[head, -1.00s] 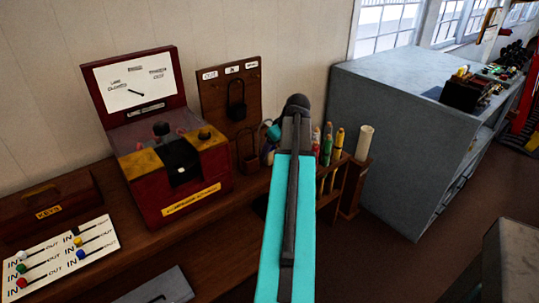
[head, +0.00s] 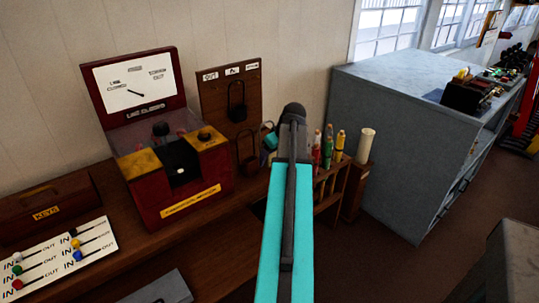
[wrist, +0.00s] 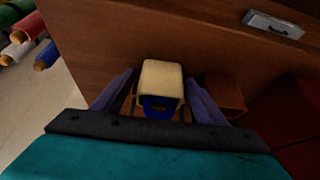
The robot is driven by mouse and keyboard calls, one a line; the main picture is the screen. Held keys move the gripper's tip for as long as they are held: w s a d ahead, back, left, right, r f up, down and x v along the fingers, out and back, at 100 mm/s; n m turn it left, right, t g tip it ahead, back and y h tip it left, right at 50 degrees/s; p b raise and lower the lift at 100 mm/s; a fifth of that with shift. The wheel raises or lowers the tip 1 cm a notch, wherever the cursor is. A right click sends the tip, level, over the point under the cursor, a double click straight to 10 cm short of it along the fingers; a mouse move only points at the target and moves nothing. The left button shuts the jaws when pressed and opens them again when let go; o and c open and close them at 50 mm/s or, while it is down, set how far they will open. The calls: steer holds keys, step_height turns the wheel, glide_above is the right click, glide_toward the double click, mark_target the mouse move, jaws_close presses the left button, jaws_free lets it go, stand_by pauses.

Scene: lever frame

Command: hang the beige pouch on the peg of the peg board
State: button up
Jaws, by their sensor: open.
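The beige pouch (wrist: 161,76) shows in the wrist view between the two purple-grey fingers of my gripper (wrist: 160,95). The fingers are open, one on each side of it; I cannot tell whether either touches it. A blue piece (wrist: 160,107) shows just below the pouch. In the head view the pouch and most of my gripper are hidden behind my arm. The brown peg board (head: 218,95) stands against the wall to the left of my arm, with small white labels along its top.
A red and yellow instrument box (head: 175,170) stands left of the board. A rack of coloured rolls (head: 330,185) is right of my arm. A grey cabinet (head: 400,140) fills the right. In the wrist view a brown item (wrist: 224,94) sits close to the right finger.

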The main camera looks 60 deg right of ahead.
steer(key=c, duration=0.6)
steer(key=shift+r, duration=0.15)
steer(key=shift+r+p, duration=1.05)
steer(key=shift+r, duration=0.35)
